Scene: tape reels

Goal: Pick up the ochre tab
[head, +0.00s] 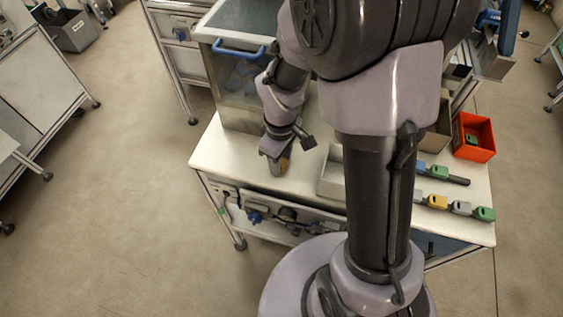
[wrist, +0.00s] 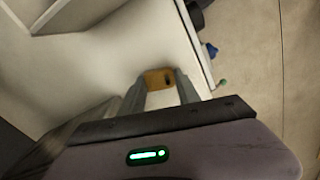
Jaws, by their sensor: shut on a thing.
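The ochre tab (wrist: 154,77) is between the two fingers of my gripper (wrist: 158,92) in the wrist view, with a dark slot near its right end. In the head view my gripper (head: 276,158) points down over the left front part of the white table, and a bit of the ochre tab (head: 284,163) shows at its tip. My gripper is shut on the tab. I cannot tell whether the tab touches the table top.
The white table (head: 233,162) is clear around my gripper. A clear bin with a blue handle (head: 238,50) stands behind it. A pale tray (head: 331,172) lies to the right. Several coloured tabs, including a yellow one (head: 437,202), lie farther right, near a red-orange box (head: 486,154).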

